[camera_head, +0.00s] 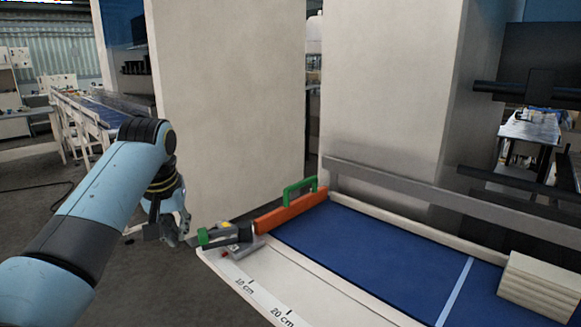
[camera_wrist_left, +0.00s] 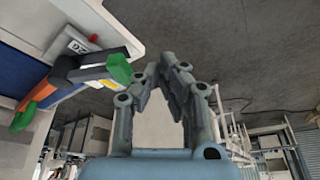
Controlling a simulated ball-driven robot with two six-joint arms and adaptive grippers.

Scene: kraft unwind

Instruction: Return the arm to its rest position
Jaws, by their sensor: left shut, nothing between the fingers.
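My left arm (camera_head: 105,205) reaches in from the left in the head view. Its gripper (camera_head: 168,230) points down, just left of the machine table's near-left corner. The gripper is shut and empty. In the left wrist view the gripper's fingers (camera_wrist_left: 166,70) come together at the tips, with nothing between them. The gripper is apart from the orange bar with a green handle (camera_head: 292,207) and its green-ended knob (camera_head: 203,237). The same green end (camera_wrist_left: 118,68) is left of the fingers in the wrist view. My right gripper is not in view.
The blue table surface (camera_head: 375,258) has a pale rim with a centimetre scale (camera_head: 262,296). A cream block stack (camera_head: 540,285) stands at its right. Tall pale panels (camera_head: 225,110) rise behind. Grey floor (camera_head: 145,285) is clear below the gripper.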

